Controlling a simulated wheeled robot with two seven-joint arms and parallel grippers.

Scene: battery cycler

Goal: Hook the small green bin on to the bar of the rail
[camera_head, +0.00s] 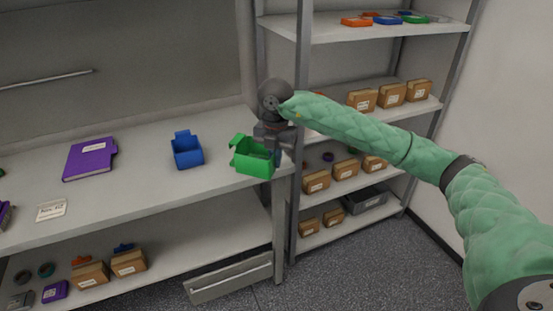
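The small green bin (254,163) is at the right end of the workbench, near its front edge, with its raised hook plate at the upper left. My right gripper (272,146) comes down over the bin's right rear side. Its fingertips are partly hidden by the bin, so I cannot tell whether they are closed on the rim or whether the bin is lifted. The rail's thin metal bar (45,80) runs along the back wall at the upper left, well away from the bin. My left gripper is not in view.
A blue bin (187,151) stands left of the green one, with a purple binder (90,158) and a white label card (51,210) farther left. A shelf post (303,80) and shelves with cardboard boxes (391,95) stand right of the gripper.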

